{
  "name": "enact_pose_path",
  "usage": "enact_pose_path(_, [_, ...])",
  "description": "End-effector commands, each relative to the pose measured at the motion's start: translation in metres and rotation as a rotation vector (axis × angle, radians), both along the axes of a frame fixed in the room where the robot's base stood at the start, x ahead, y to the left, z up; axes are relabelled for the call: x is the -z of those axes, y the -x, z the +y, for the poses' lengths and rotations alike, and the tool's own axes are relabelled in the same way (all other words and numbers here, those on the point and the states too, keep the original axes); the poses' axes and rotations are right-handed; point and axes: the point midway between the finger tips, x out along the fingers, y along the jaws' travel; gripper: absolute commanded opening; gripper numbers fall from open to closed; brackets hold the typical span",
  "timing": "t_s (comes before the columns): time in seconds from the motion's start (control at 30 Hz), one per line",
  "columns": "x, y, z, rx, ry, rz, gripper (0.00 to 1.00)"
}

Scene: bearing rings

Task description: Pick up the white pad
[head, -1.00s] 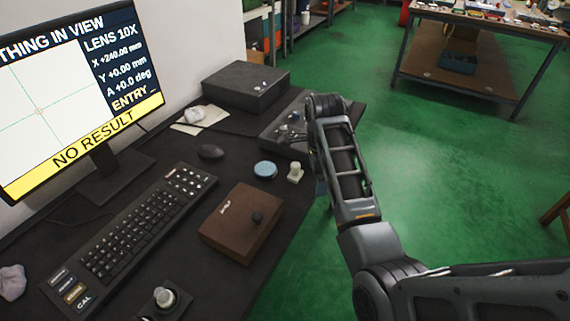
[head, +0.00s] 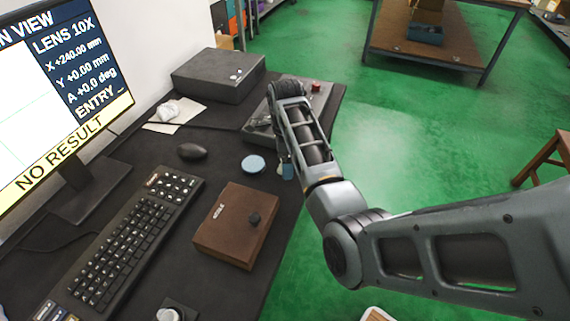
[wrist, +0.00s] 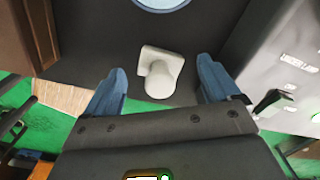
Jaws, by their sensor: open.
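A small off-white pad (wrist: 161,70), with a flat foot and a thicker rounded part, stands on the dark desk top near its edge. In the wrist view it is between the two blue fingers of my gripper (wrist: 162,66), with a gap on each side. My gripper is open, and the fingers do not touch the pad. In the head view my arm and gripper cover most or all of the pad, beside the light blue disc (head: 253,164).
On the desk (head: 140,157) are a brown box (head: 225,235) with a black knob, a keyboard (head: 125,240), a mouse (head: 191,151), a crumpled white cloth (head: 168,109) and a black case (head: 218,75). A grey instrument panel (wrist: 280,60) stands close on the right in the wrist view.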

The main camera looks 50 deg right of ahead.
Motion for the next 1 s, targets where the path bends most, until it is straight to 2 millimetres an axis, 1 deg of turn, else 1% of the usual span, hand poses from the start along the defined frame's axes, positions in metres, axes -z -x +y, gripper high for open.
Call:
enact_pose_path(0.03, [0.0063, 0.0004, 0.0004, -0.001, -0.001, 0.002, 0.89])
enact_pose_path(0.1, [0.0112, 0.0003, 0.0004, 0.0, -0.001, 0.001, 0.89])
enact_pose_path(0.37, [0.0136, 0.0, 0.0004, -0.001, 0.001, -0.001, 0.89])
enact_pose_path(0.9, [0.0133, 0.0, 0.0004, -0.001, 0.0, -0.001, 0.39])
enact_pose_path(0.97, [0.0133, 0.0, 0.0004, -0.001, 0.0, -0.001, 0.33])
enact_pose_path(1.0, [0.0131, -0.0002, 0.0004, -0.001, 0.0, -0.001, 0.33])
